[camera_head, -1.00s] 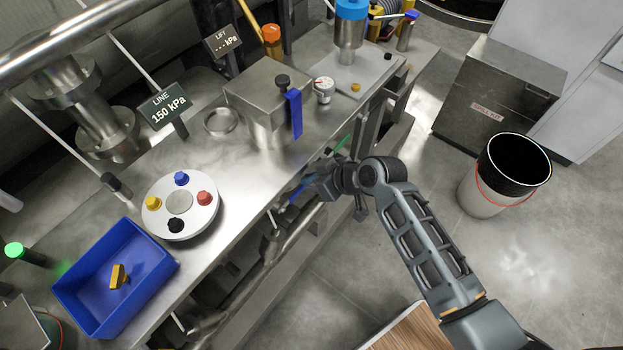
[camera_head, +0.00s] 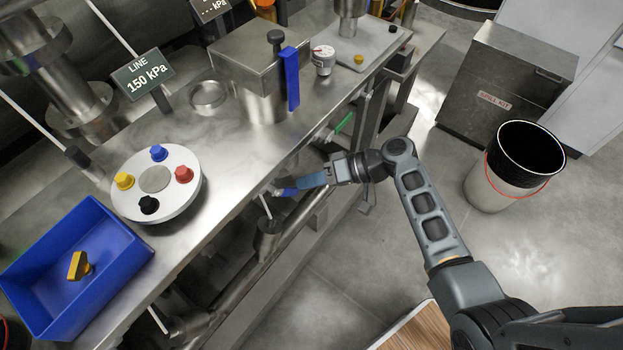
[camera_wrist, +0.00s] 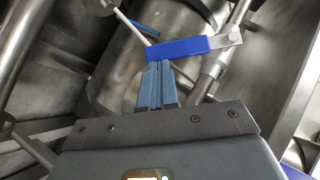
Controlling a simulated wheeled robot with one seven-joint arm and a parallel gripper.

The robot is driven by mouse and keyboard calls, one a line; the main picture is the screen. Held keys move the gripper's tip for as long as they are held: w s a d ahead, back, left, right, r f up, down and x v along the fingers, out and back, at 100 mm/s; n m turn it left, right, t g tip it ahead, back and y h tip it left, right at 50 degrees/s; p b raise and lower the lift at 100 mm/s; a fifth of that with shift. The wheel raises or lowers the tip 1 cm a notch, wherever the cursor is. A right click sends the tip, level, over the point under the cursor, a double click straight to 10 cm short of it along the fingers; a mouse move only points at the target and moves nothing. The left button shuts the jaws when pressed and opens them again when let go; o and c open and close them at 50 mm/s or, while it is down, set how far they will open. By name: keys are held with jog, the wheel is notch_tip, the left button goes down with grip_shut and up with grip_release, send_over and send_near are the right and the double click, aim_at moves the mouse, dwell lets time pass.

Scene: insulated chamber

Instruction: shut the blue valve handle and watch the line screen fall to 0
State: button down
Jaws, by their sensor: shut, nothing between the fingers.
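The blue valve handle (camera_wrist: 192,47) is a flat bar with a silver end, lying nearly across the wrist view. My gripper (camera_wrist: 158,72) is shut, its fingertips right at the left part of the handle; I cannot tell if they touch. In the head view my gripper (camera_head: 308,181) reaches under the bench's front edge, beside a small visible part of the blue handle (camera_head: 285,191). The line screen (camera_head: 143,74) stands on the bench and reads 150 kPa.
Pipes (camera_head: 268,240) run under the bench front near my gripper. On the bench are a steel box with an upright blue strap (camera_head: 291,80), a round white knob plate (camera_head: 188,205) and a blue tray (camera_head: 112,234). Floor to the right is clear before a bucket (camera_head: 490,190).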

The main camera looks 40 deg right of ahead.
jog(key=f+y+b, duration=0.1)
jog(key=a+f+m+y+b, duration=0.1)
jog(key=shift+s+a+f+m+b, duration=0.15)
jog(key=shift+s+f+m+b, duration=0.05)
jog(key=shift+f+m+b, duration=0.1)
jog(key=shift+s+a+f+m+t+y+b, duration=0.15)
jog(key=shift+s+a+f+m+y+b, duration=0.1)
jog(key=shift+a+f+m+y+b, duration=0.3)
jog(key=shift+s+a+f+m+t+y+b, duration=0.2)
jog(key=shift+a+m+y+b, duration=0.15)
jog(key=shift+a+y+b, duration=0.45)
jog(key=shift+a, duration=0.15)
jog(key=shift+s, duration=0.1)
